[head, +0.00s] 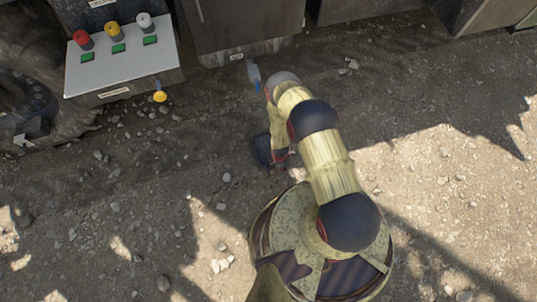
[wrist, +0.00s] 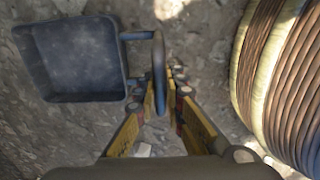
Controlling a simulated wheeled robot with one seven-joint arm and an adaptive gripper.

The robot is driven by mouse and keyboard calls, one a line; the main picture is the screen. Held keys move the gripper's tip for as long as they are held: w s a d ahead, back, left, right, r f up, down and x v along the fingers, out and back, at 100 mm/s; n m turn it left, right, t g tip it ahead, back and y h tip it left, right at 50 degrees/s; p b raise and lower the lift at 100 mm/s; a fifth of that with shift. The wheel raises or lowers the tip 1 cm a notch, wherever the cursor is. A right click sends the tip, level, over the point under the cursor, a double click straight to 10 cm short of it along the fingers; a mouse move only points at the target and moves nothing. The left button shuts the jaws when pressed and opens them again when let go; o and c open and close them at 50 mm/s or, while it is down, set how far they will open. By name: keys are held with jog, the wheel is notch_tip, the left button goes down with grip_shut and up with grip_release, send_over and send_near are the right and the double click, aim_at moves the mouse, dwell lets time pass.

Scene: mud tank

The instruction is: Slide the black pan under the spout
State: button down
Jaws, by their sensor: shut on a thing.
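The black pan (wrist: 80,62) is a square, shallow, empty tray with a looped handle on its right side in the wrist view. In the head view the pan (head: 262,150) is a small dark shape on the gravel, partly hidden by my arm. My gripper (wrist: 165,88) is shut on the pan's handle; the gripper (head: 280,160) also shows below my arm in the head view. A blue-grey spout (head: 253,72) juts from the foot of the dark tank (head: 235,25). The pan is apart from it, nearer to my base.
A control box (head: 125,60) with red, yellow and white knobs stands left of the tank, with a yellow knob on its front. A large tire (head: 35,95) is at the far left. Gravel between pan and tank looks clear except small stones.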

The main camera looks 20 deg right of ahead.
jog(key=shift+w, duration=0.1)
jog(key=w, duration=1.6)
jog(key=shift+d, duration=0.3)
